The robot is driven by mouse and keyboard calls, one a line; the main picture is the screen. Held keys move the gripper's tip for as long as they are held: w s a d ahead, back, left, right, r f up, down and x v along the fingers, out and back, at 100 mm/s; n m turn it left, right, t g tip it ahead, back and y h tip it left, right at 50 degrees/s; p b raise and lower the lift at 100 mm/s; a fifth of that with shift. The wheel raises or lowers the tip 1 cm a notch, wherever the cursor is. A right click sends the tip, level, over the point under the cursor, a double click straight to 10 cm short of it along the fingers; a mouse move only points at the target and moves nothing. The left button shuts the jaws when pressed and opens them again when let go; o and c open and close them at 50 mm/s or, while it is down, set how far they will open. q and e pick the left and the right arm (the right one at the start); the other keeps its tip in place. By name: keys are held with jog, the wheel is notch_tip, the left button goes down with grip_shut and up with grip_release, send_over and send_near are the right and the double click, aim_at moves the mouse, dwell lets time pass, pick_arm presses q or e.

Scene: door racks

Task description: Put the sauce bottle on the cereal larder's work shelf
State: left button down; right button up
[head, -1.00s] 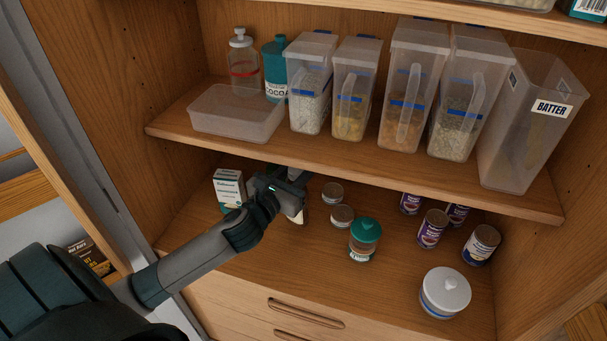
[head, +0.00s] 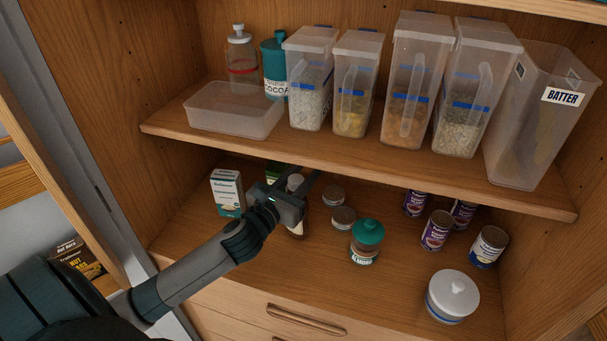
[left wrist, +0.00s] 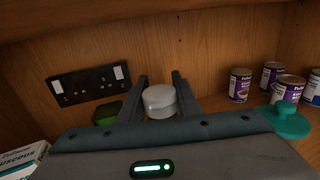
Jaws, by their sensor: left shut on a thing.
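My left gripper (head: 300,192) is inside the cupboard, below the middle shelf and above the lower shelf (head: 225,255). It is shut on a bottle with a white cap (head: 295,181), which I take for the sauce bottle. Its dark lower part with a pale label (head: 296,230) shows under the gripper. In the left wrist view the white cap (left wrist: 160,100) sits between the two fingers. The gripper hides the bottle's middle, and I cannot tell whether its base touches the lower shelf. My right gripper is not in view.
A couscous box (head: 228,193) stands left of the gripper. A dark green item (left wrist: 106,112) is behind it. Small tins (head: 343,217), a teal-lidded jar (head: 366,242), several cans (head: 437,230) and a white canister (head: 452,297) stand to the right. The middle shelf's edge (head: 350,166) is overhead.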

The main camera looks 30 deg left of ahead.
aim_at(291, 188)
pick_arm(q)
jog(key=c, duration=1.3)
grip_release()
jog(key=shift+r, duration=0.1)
jog(key=shift+s, duration=0.45)
jog(key=s+b, duration=0.3)
jog(key=s, duration=0.6)
jog(key=shift+s+b, duration=0.3)
jog(key=shift+s, duration=0.75)
jog(key=shift+s, duration=0.1)
